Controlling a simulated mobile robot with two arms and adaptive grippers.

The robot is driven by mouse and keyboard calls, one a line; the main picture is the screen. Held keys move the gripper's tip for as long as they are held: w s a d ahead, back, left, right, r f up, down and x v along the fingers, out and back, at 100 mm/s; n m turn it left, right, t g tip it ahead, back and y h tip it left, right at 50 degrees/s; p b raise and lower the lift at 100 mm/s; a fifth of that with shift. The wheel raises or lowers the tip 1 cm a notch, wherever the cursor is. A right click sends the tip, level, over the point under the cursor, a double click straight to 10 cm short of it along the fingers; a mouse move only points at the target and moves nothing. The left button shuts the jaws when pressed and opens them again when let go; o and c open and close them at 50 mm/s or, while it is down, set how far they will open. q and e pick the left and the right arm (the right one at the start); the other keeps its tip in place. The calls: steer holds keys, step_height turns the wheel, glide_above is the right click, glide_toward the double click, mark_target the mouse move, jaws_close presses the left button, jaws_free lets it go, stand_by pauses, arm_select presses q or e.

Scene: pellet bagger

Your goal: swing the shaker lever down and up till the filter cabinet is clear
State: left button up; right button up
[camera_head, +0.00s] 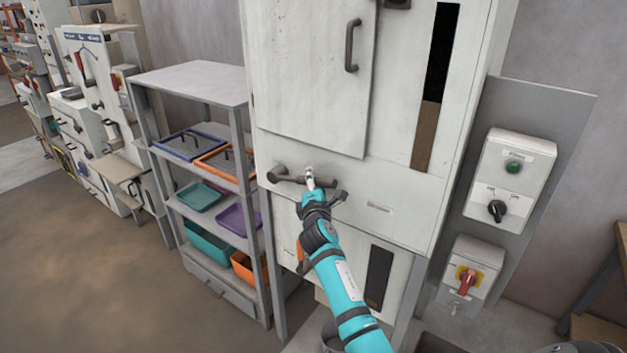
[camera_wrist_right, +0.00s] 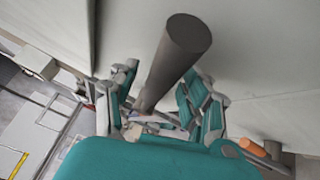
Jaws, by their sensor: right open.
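The filter cabinet (camera_head: 390,195) is pale and tall, with a closed door above. Its narrow upright window (camera_head: 436,85) is black above and brown in its lower part. The dark grey shaker lever (camera_head: 285,176) lies roughly level across the front below the door. My right gripper (camera_head: 309,177) is at the lever's bar, its fingers open. In the right wrist view the lever's round bar (camera_wrist_right: 175,60) runs between the spread fingers of the gripper (camera_wrist_right: 163,98); contact cannot be told. My left gripper is not in view.
A grey shelf rack (camera_head: 195,73) with coloured trays stands close left of the cabinet. A grey panel at right carries a control box (camera_head: 511,165) and a red-handled switch box (camera_head: 470,275). A second, dark window (camera_head: 379,275) is low on the cabinet.

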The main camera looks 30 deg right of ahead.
steer(key=shift+w+d, duration=0.15)
steer(key=shift+w, duration=0.1)
jaws_close()
stand_by(0.4)
